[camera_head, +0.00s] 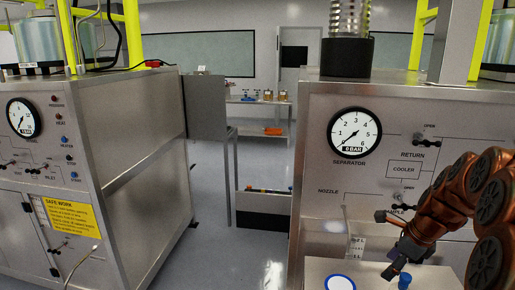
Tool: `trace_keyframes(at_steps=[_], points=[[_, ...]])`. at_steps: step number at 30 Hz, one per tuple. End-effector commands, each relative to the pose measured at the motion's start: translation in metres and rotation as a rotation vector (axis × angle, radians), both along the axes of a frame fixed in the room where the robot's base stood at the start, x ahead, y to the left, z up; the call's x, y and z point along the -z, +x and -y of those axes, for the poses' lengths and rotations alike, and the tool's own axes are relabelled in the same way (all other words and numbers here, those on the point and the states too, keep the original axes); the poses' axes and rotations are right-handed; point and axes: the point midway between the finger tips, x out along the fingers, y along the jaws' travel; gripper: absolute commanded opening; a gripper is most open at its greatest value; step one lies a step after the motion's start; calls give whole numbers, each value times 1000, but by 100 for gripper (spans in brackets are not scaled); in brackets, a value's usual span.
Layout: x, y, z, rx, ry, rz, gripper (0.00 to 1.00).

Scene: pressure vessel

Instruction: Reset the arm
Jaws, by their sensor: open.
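My copper-coloured arm (450,205) reaches in from the right edge and bends down in front of the right-hand steel cabinet. My gripper (388,248) is dark and small at its end, pointing left and down. It is open, above a pale work surface (440,277). No held object is visible. The arm hides part of the cabinet's lower right panel.
The right cabinet (313,170) has a separator gauge (354,134) and valve handles. On the pale surface are a blue-rimmed white disc (340,283) and a blue knob-like item (404,281). A left cabinet (140,165) stands opposite. Grey floor (210,250) lies between them.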

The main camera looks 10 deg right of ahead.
Motion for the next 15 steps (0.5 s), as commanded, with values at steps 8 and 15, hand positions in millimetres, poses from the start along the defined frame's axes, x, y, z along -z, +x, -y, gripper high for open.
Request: trace_keyframes(at_steps=[8,15], points=[[-15,-40,-121,-660,-116,-18,64],[-17,-102,-195,-1221,-185,-31,64]])
